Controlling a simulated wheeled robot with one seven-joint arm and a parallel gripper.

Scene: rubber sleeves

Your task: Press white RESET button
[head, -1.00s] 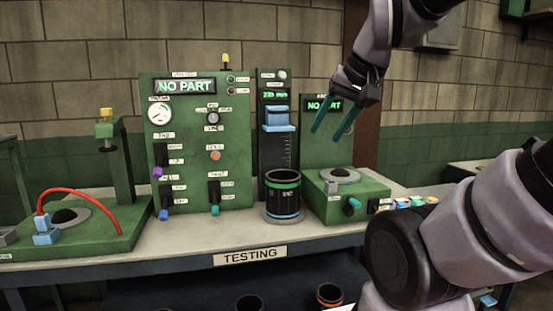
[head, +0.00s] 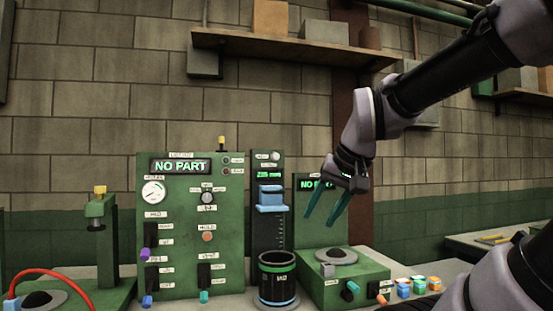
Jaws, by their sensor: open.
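The fingers appear apart from everything.
The large green panel (head: 180,225) with dial, knobs and switches stands left. A black cylinder (head: 277,281) with coloured bands stands before the gauge. Small coloured blocks (head: 420,285) lie at right. A shelf (head: 290,45) with boxes hangs above.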

